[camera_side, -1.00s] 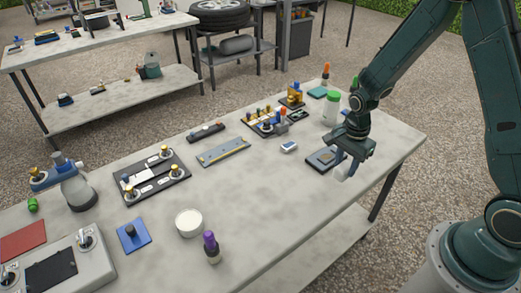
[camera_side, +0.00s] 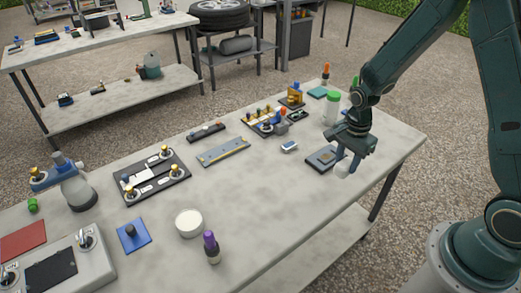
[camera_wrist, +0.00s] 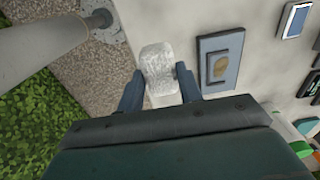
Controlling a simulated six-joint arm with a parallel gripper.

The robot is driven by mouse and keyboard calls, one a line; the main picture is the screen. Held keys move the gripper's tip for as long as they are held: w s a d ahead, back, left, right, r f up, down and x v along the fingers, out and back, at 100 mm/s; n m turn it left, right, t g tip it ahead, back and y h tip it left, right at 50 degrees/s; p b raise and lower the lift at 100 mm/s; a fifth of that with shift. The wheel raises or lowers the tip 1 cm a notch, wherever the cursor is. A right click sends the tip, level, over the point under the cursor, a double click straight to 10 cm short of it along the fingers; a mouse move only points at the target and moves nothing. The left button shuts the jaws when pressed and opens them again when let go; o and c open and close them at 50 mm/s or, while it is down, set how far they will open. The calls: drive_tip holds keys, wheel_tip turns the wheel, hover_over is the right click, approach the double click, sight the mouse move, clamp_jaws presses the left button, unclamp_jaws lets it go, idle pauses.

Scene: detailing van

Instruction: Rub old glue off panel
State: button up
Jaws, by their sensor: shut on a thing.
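My gripper (camera_wrist: 160,82) is shut on a white, rough-surfaced block (camera_wrist: 158,62), which sits between the two blue-grey fingers. In the side view the gripper (camera_side: 350,150) is low over the right end of the table, and the white block (camera_side: 342,169) shows just below it. A dark grey-blue panel (camera_side: 314,161) lies flat beside it, just to its left. The block is beside the panel, not over the patch. I cannot tell whether it touches the table.
A white bottle with a green cap (camera_side: 331,110) stands close behind my gripper. A small white-and-blue device (camera_side: 289,147) lies left of the panel. Several tool stands and trays fill the rear of the table (camera_side: 285,225); its front right is clear.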

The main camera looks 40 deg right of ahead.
drive_tip(key=w+d+r, duration=0.2)
drive_tip(key=w+d, duration=0.7)
drive_tip(key=w, duration=0.1)
drive_tip(key=shift+w+r, duration=0.25)
drive_tip(key=shift+r, duration=0.05)
drive_tip(key=shift+f, duration=0.15)
drive_tip(key=shift+f, duration=2.75)
drive_tip(key=shift+f, duration=0.4)
drive_tip(key=shift+a+r, duration=0.1)
drive_tip(key=shift+a, duration=1)
drive_tip(key=shift+a, duration=0.1)
drive_tip(key=shift+a, duration=1)
